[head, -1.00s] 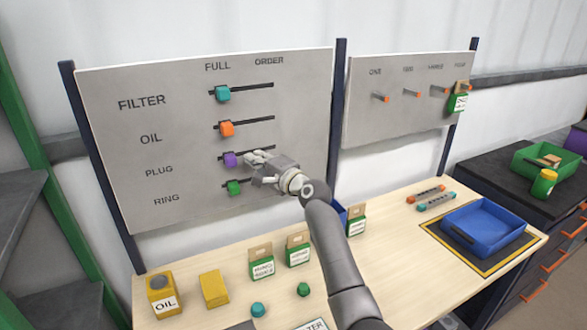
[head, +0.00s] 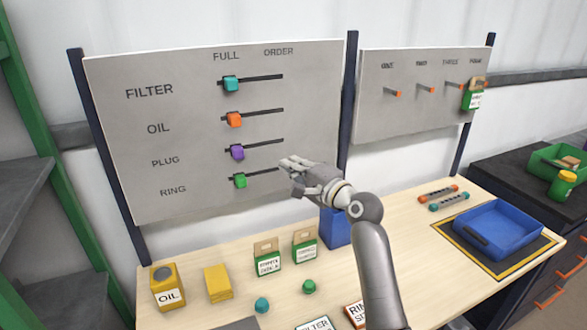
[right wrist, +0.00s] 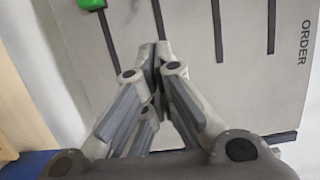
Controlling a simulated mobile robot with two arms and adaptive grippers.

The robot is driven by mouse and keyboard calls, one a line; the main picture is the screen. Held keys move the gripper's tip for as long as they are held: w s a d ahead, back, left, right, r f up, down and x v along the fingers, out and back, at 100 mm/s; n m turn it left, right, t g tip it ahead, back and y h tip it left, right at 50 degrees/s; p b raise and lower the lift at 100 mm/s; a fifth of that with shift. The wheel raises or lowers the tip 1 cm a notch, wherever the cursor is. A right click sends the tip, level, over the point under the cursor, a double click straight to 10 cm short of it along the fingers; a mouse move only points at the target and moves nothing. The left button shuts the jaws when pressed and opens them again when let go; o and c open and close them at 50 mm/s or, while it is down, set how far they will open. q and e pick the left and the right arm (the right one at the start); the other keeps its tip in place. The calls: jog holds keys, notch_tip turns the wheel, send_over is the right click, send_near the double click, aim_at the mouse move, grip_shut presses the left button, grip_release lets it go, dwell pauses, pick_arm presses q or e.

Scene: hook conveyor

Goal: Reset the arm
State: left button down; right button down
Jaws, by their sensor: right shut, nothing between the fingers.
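My right gripper (head: 293,166) is in front of the lower right part of the slider board (head: 315,80) in the head view. It is to the right of the green slider knob (head: 240,180) and apart from it. Its fingers are shut with nothing between them; in the right wrist view the fingertips (right wrist: 157,50) meet in front of the board. The teal (head: 231,83), orange (head: 235,119), purple (head: 237,152) and green knobs all sit at the left, FULL, side of their slots. My left gripper is not in view.
The table holds a yellow OIL can (head: 168,288), a yellow box (head: 217,283), hang-tag packs (head: 267,260) and a blue bin (head: 336,226) behind my arm. A blue tray (head: 498,230) is at right. A hook board (head: 415,100) carries one green pack (head: 473,97).

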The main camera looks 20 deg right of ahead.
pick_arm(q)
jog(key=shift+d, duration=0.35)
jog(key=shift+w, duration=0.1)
